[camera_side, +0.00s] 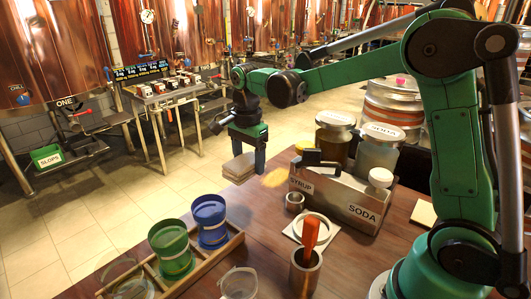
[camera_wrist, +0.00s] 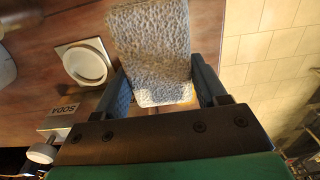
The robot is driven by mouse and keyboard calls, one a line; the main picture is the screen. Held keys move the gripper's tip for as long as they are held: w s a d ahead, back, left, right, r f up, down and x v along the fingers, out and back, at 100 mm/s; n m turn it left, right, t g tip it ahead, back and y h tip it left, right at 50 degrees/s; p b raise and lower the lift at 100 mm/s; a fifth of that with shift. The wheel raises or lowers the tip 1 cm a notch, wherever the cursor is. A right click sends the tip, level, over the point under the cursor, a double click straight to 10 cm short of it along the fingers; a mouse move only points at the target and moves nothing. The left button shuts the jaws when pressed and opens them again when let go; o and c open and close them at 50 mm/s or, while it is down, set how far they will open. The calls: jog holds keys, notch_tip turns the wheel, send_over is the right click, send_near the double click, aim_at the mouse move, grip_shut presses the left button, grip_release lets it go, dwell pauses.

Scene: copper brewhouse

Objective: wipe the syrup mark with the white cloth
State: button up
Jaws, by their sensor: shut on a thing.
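My gripper (camera_side: 251,160) points down near the far edge of the wooden table. It is shut on the folded cloth (camera_side: 238,168), which looks pale grey-beige and textured. In the wrist view the cloth (camera_wrist: 152,45) lies between the two fingers and hides what is beneath it. I cannot tell whether the cloth touches the table. The syrup mark (camera_side: 276,177) is a small amber-yellow patch on the table, just right of the gripper and beside the caddy. In the wrist view a yellowish strip shows at the cloth's lower edge, partly hidden.
A caddy (camera_side: 345,205) labelled SYRUP and SODA holds lidded jars right of the mark. A small metal cup (camera_side: 294,201), a white dish (camera_side: 312,226) and a steel cup (camera_side: 304,272) with an orange handle stand nearer. A wooden rack (camera_side: 222,250) holds blue and green cups.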

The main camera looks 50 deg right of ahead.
aim_at(251, 208)
jog(key=shift+f, duration=1.9)
jog(key=o, duration=1.2)
jog(key=shift+f, duration=0.15)
jog(key=shift+f, duration=3.1)
